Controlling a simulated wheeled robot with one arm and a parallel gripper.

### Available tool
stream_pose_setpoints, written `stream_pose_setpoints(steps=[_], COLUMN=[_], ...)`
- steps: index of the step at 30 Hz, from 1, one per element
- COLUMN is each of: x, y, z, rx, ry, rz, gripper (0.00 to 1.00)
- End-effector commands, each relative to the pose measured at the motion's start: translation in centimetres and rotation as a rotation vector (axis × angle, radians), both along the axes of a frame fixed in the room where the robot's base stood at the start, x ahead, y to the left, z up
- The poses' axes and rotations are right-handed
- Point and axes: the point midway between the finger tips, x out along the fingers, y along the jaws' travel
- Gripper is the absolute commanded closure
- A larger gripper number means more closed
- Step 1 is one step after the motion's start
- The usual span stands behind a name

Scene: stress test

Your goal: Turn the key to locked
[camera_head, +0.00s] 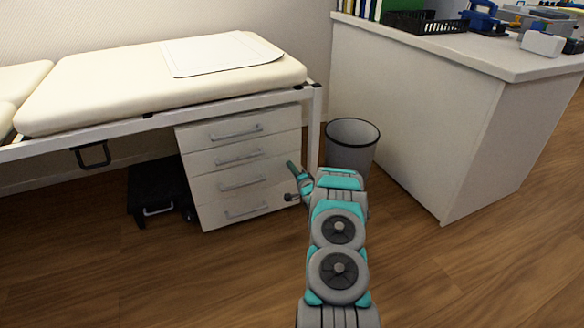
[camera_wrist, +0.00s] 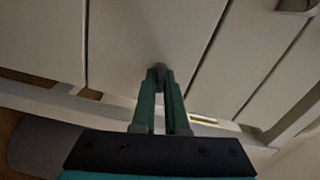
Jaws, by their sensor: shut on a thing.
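My gripper (camera_wrist: 163,76) has its two green fingers nearly together in the wrist view, tips at the pale front of a drawer cabinet (camera_wrist: 125,45). It is shut on a small dark rounded piece, which I take to be the key (camera_wrist: 160,67); the fingers hide most of it. Whether the key stands at locked or unlocked cannot be read. In the head view my gripper (camera_head: 291,182) is beside the right edge of the white drawer cabinet (camera_head: 240,172); the key and lock cannot be made out there.
A cream padded bench (camera_head: 110,95) with a white sheet (camera_head: 222,54) stands over the cabinet. A grey bin (camera_head: 350,150) stands close to the right of my gripper. A white counter (camera_head: 420,110) is farther right. A black step-like box (camera_head: 152,192) sits left of the cabinet. The wooden floor in front is clear.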

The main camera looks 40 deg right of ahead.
Motion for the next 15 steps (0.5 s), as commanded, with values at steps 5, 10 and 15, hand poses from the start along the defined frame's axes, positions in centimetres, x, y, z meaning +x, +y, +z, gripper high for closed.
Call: stream_pose_setpoints(steps=[5,10,15], x=[0.0,0.0,-0.01], y=[-0.17,-0.19,-0.21], z=[0.11,0.09,0.08], rx=[0.102,0.167,0.2], ry=[-0.027,-0.043,-0.051], rz=[-0.003,-0.004,-0.003], gripper=[1.0,1.0,1.0])
